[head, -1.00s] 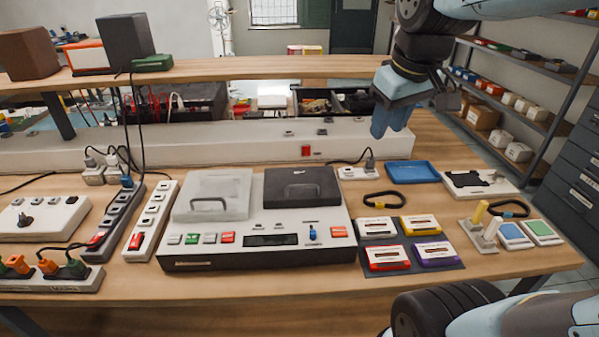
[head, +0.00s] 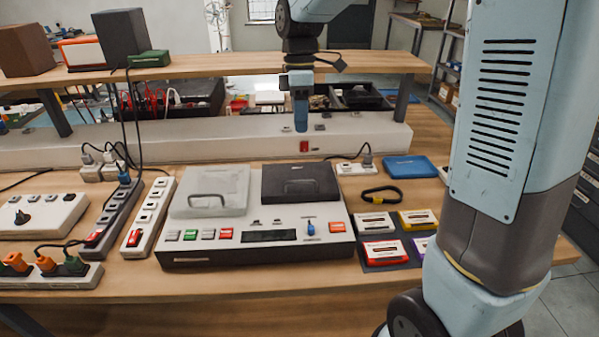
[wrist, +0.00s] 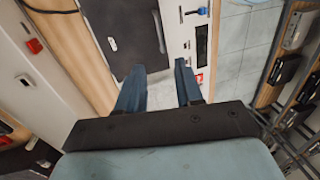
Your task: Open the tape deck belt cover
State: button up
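The tape deck (head: 190,250) is a pale box with a dark front on the bench. A pale, see-through lid (head: 225,180) with a handle covers its left part, and a dark cover (head: 310,172) with a dark handle covers its right part. Both lie flat and closed; I cannot read which is labelled the belt cover. My gripper (head: 301,128) points down in the head view, in the air above the deck's back right area. In the wrist view my gripper (wrist: 158,66) has its two blue fingers apart and empty, with the dark cover (wrist: 120,25) beyond them.
Cassettes (head: 385,252), a black belt loop (head: 382,195) and a blue tray (head: 410,167) lie right of the deck. Power strips (head: 148,215) stand close on its left. A long pale raised ledge (head: 230,137) and a shelf (head: 240,66) are behind it.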

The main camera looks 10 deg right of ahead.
send_over(300, 190)
notch_tip(300, 190, down, 14)
jog(key=shift+d+r, duration=0.1)
jog(key=shift+r, duration=0.1)
dwell(0.4)
grip_shut()
jog(key=shift+w, duration=0.1)
dwell(1.2)
